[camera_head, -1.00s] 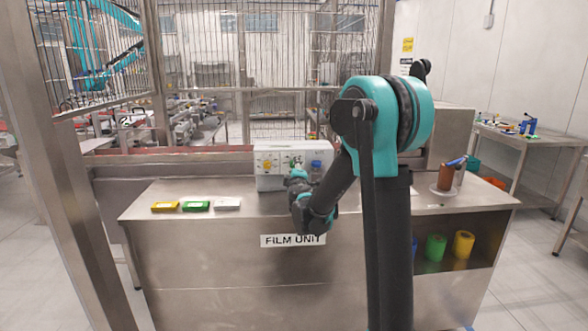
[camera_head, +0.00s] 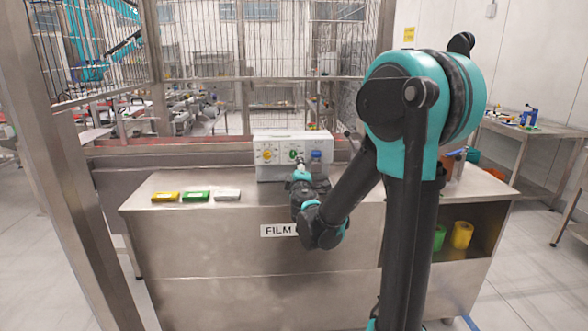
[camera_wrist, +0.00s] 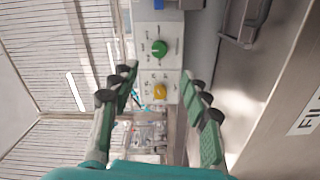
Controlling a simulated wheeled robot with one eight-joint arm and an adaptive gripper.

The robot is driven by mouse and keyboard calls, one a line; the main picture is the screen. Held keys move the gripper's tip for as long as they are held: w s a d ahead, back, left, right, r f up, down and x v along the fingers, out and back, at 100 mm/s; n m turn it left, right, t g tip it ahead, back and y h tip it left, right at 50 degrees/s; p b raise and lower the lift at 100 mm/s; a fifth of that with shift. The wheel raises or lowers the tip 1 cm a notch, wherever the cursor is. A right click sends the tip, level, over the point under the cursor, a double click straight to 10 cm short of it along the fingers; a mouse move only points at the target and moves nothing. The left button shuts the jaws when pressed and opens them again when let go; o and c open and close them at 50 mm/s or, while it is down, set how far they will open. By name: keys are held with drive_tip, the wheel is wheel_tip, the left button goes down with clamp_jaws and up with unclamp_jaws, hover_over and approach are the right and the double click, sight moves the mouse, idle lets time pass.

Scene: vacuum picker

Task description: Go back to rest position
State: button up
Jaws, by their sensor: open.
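My gripper (camera_wrist: 160,72) is open in the wrist view, its green-lined fingers spread with nothing between the pads. Beyond the fingers is the white control box (camera_wrist: 148,38) with a green knob (camera_wrist: 159,48) and a yellow knob (camera_wrist: 160,91). In the head view the box (camera_head: 275,172) stands on the back of the steel counter (camera_head: 160,222). There my gripper (camera_head: 302,168) is small and partly hidden, in front of the box near its green knob (camera_head: 294,156). I cannot tell from that view how large the gap is.
Yellow, green and white blocks (camera_head: 196,196) lie on the counter's left. A blue-topped item (camera_head: 316,160) is by the box. A steel post (camera_head: 70,190) stands at the left, with a wire fence behind. Green and yellow cylinders (camera_head: 462,235) sit on the shelf at right.

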drive_tip(key=s+d+f+m+g+h, duration=0.5)
drive_tip(key=s+d+f+m+g, duration=0.45)
drive_tip(key=s+d, duration=0.7)
drive_tip(key=s+a+f+m+g+y, duration=0.2)
drive_tip(key=s+f, duration=0.4)
drive_tip(key=s, duration=0.2)
drive_tip(key=s+a+f+m+g+y, duration=0.2)
drive_tip(key=s+a+f+m+y, duration=0.1)
drive_tip(key=s+f, duration=0.4)
drive_tip(key=shift+s+a+m, duration=0.25)
drive_tip(key=shift+s+m, duration=0.1)
drive_tip(key=shift+s, duration=0.75)
drive_tip(key=shift+f, duration=0.1)
